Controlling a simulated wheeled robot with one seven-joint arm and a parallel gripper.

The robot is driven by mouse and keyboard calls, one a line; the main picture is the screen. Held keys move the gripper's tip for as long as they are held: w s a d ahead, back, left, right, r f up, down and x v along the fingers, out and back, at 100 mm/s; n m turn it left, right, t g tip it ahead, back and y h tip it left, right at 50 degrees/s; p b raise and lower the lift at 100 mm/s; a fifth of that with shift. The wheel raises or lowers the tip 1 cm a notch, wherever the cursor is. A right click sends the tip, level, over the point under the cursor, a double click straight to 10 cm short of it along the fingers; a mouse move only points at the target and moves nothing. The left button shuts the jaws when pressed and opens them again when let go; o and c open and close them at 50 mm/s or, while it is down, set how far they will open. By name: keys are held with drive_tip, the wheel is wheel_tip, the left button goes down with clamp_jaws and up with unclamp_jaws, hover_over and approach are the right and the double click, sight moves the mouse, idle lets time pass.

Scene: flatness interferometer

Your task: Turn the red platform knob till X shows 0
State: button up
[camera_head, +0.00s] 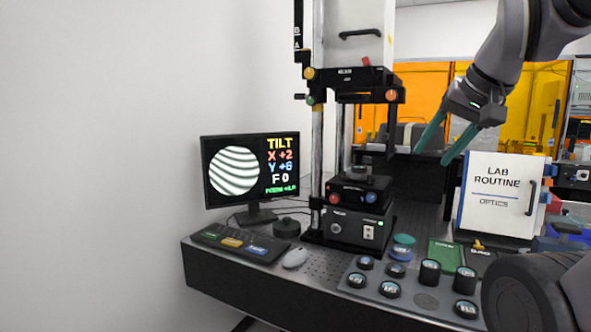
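The red platform knob (334,199) sits on the front left of the black platform under the interferometer column, with a blue knob (371,197) to its right. The monitor (252,173) shows TILT, X +2, what looks like Y +6, and F 0, beside curved fringes; its small bottom line is hard to read. My gripper (431,158) is in the air, up and to the right of the platform. Its two teal fingers are apart with nothing between them, and it is clear of the red knob.
The interferometer column (317,150) rises left of the platform. Several round optics stand on a grey tray (405,307) at front. A white LAB ROUTINE board (497,215) stands at right.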

drive_tip(key=shift+o, duration=0.7)
drive_tip(key=w+a+f+y, duration=0.1)
drive_tip(key=w+a, duration=0.2)
drive_tip(key=w, duration=0.4)
drive_tip(key=w+a+t, duration=0.1)
drive_tip(key=w+a, duration=0.2)
drive_tip(key=w, duration=0.4)
drive_tip(key=shift+a+f+y, duration=0.3)
drive_tip(key=shift+f+y, duration=0.05)
drive_tip(key=shift+y, duration=0.05)
drive_tip(key=w+a+f+m+t+h, duration=0.1)
drive_tip(key=w+a+f, duration=0.2)
drive_tip(key=w, duration=0.2)
drive_tip(key=w+a+f+m+t, duration=0.1)
drive_tip(key=w+a+f, duration=0.1)
drive_tip(key=w+f, duration=0.15)
drive_tip(key=t+h, duration=0.1)
drive_tip(key=h, duration=0.4)
approach(334, 198)
drive_tip(key=s+a+f+n+t+h, duration=0.2)
drive_tip(key=a+f+t+h, duration=0.2)
drive_tip(key=f+t+h, duration=0.15)
drive_tip(key=shift+g+h, duration=0.25)
drive_tip(key=x, duration=1)
drive_tip(key=shift+d+f, duration=0.15)
drive_tip(key=shift+c, duration=0.3)
